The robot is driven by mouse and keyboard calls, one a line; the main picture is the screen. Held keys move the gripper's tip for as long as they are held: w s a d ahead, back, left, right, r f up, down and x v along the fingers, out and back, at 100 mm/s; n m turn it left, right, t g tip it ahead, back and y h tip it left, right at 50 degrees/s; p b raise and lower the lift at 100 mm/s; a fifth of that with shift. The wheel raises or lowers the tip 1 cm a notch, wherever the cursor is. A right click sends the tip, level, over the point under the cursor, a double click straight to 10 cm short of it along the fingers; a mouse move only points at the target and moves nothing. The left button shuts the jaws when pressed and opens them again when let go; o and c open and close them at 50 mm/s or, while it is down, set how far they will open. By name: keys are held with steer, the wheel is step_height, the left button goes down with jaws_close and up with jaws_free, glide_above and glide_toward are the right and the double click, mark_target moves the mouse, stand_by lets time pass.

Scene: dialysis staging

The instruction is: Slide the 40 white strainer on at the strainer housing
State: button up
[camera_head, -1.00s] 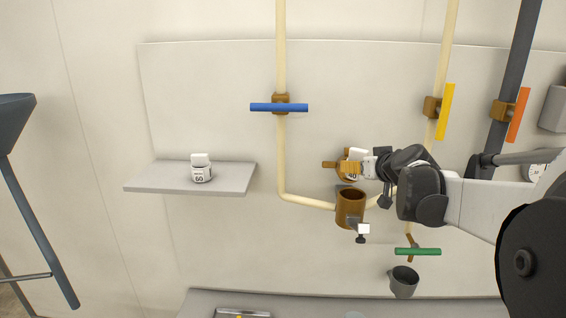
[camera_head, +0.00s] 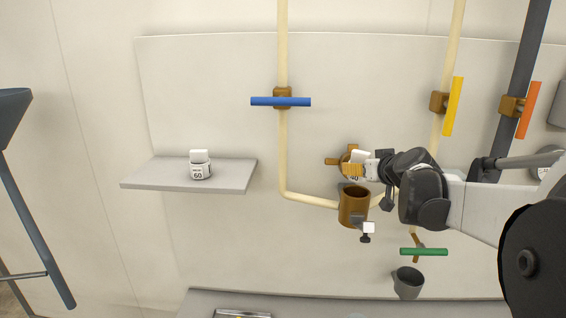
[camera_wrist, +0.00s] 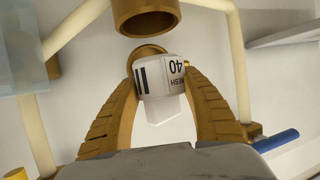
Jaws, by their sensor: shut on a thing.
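My gripper (camera_wrist: 160,85) is shut on the white strainer (camera_wrist: 158,70), which bears a black 40 and stripes, one brass-coloured finger on each side. In the head view my gripper (camera_head: 352,169) holds the strainer (camera_head: 360,157) just above the brown strainer housing (camera_head: 353,206), an open-topped cup on the cream pipe. The wrist view shows the housing (camera_wrist: 146,18) at the top edge, apart from the strainer. A brass ring (camera_wrist: 146,50) shows right behind the strainer; I cannot tell whether they touch.
A white strainer marked 60 (camera_head: 200,168) stands on the left shelf (camera_head: 150,179). Blue (camera_head: 281,101), yellow (camera_head: 453,106), orange (camera_head: 529,110) and green (camera_head: 424,251) handles surround the pipes. A grey cup (camera_head: 408,281) is below the housing.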

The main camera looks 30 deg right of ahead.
mark_target(358, 178)
step_height(358, 178, down, 2)
steer(key=shift+w+d+f+b, duration=0.1)
steer(key=shift+w+f+b, duration=0.1)
steer(key=shift+b, duration=0.4)
steer(key=shift+s+f+b, duration=0.15)
steer(key=shift+f+b, duration=0.25)
steer(key=shift+f, duration=0.05)
steer(key=shift+f+b, duration=1.4)
steer(key=shift+f, duration=0.1)
stand_by(0.8)
steer(key=o, duration=1.2)
steer(key=v, duration=1.2)
